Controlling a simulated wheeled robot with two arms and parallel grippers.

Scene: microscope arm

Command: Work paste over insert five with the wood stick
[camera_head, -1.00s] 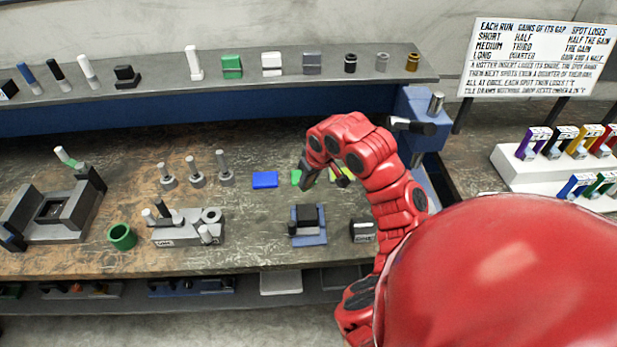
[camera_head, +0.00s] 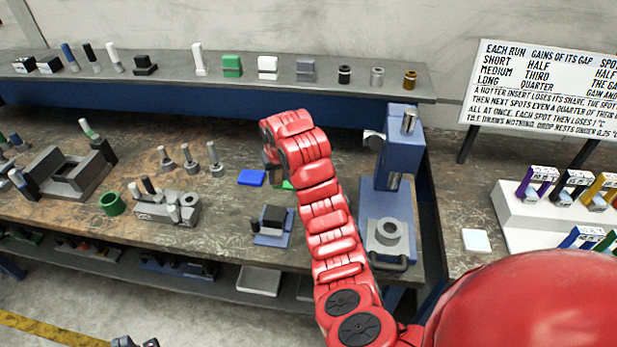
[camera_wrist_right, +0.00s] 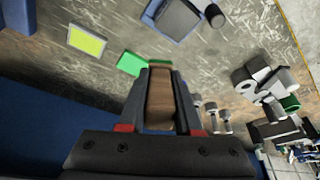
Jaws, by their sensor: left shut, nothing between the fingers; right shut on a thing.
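My right gripper (camera_head: 270,162) hangs over the far middle of the workbench in the head view, partly hidden by its own red wrist. In the right wrist view the right gripper (camera_wrist_right: 157,72) is shut on a brown wooden piece (camera_wrist_right: 158,100), seemingly the wood stick. A green block (camera_wrist_right: 130,63) lies just beyond its fingertips, and a yellow pad (camera_wrist_right: 87,41) lies to the left. My left gripper (camera_head: 135,342) only just shows at the bottom edge of the head view, shut and empty. I cannot tell which item is insert five, and no paste is clearly visible.
A blue stand (camera_head: 392,200) is right of my arm. A small block on a blue base (camera_head: 272,225), a grey holder with pegs (camera_head: 168,208), a green cup (camera_head: 112,203) and a blue pad (camera_head: 252,178) share the bench. A shelf (camera_head: 300,84) runs behind.

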